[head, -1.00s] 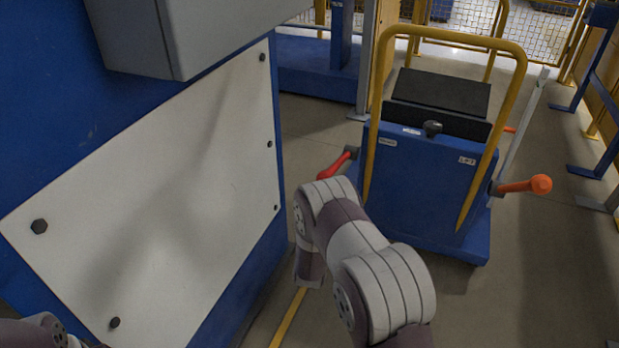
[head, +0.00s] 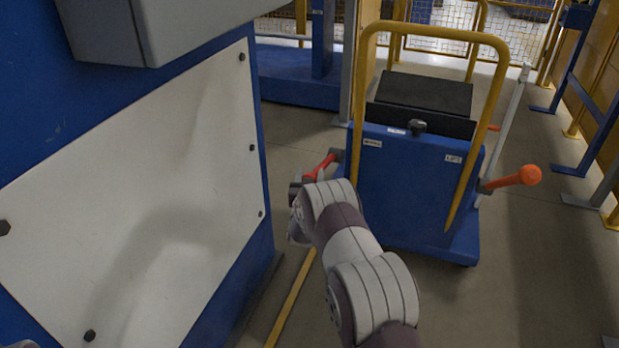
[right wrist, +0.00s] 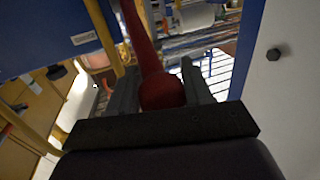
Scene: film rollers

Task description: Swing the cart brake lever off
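The blue cart (head: 410,190) with a yellow push handle stands right of centre in the head view. A red lever (head: 320,167) sticks out from its left side, and an orange-knobbed lever (head: 515,178) from its right side. My right gripper (head: 300,188) is at the red lever's outer end, partly hidden by my own arm. In the right wrist view, the red lever's round knob (right wrist: 162,92) lies between my right gripper's two fingers (right wrist: 160,80), close to the palm. The fingers stand apart at both sides of it; firm contact does not show. My left gripper is out of view.
A blue machine with a white bolted panel (head: 150,190) fills the left side, close to my right arm. Yellow mesh fencing (head: 435,42) stands behind the cart. Blue and yellow frames (head: 590,90) stand at the right. The floor right of the cart is clear.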

